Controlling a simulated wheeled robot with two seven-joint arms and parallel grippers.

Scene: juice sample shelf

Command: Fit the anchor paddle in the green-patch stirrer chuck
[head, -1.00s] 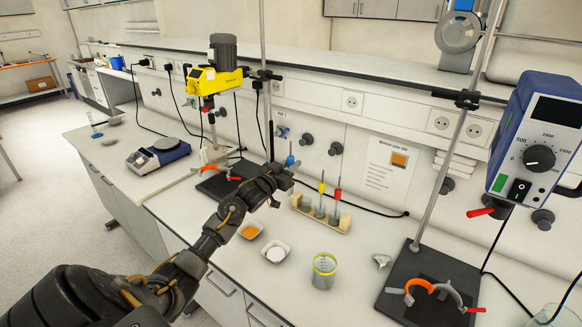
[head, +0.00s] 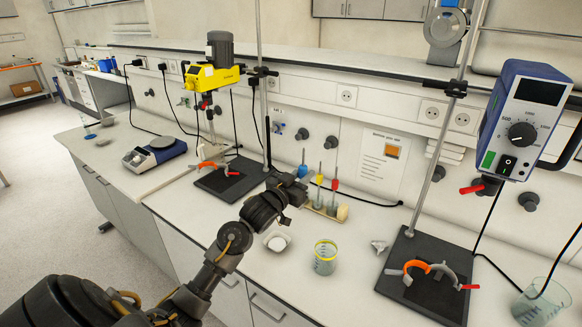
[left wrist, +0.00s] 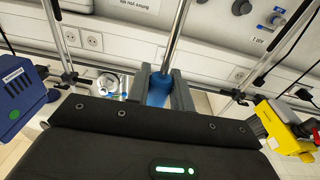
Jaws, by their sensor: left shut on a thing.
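My left gripper (head: 292,188) is shut on the blue collar (left wrist: 158,88) of a stirring tool whose metal rod (left wrist: 179,35) rises from the jaws in the left wrist view. In the head view this blue tool (head: 302,171) is upright beside the yellow tool (head: 319,179) and red tool (head: 335,184) in the wooden rack (head: 341,212). Its lower end is hidden, so I cannot tell its paddle shape or whether it touches the rack. The blue stirrer motor (head: 536,110) at the right carries a green patch (head: 488,160). My right gripper is out of view.
A glass beaker (head: 325,258) and white dish (head: 276,241) are in front of the rack. A dark stand base (head: 430,290) with an orange clamp (head: 412,270) is at the right.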

